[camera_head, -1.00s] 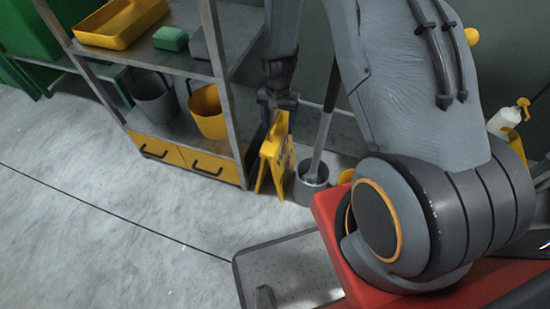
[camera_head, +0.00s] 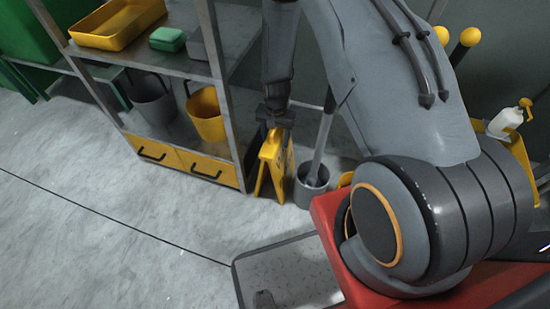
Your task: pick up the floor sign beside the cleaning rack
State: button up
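The yellow floor sign (camera_head: 270,166) stands on the floor, its legs spread, just right of the cleaning rack's front corner post. Dark markings show on its right face. My gripper (camera_head: 274,121) is directly above the sign, pointing down, and overlaps its top edge in this view. The gripper covers the top of the sign. Its fingers are small and dark here, so I cannot tell whether they are closed on the sign or just around it. The cleaning rack (camera_head: 233,122) is a grey metal shelf unit at the left.
A grey bucket (camera_head: 311,188) with a long handle in it stands close right of the sign. The rack holds a yellow tray (camera_head: 117,27), a green box (camera_head: 167,39), a grey bucket (camera_head: 153,103) and a yellow bucket (camera_head: 207,116). The floor at left is clear.

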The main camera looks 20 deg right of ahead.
grip_shut()
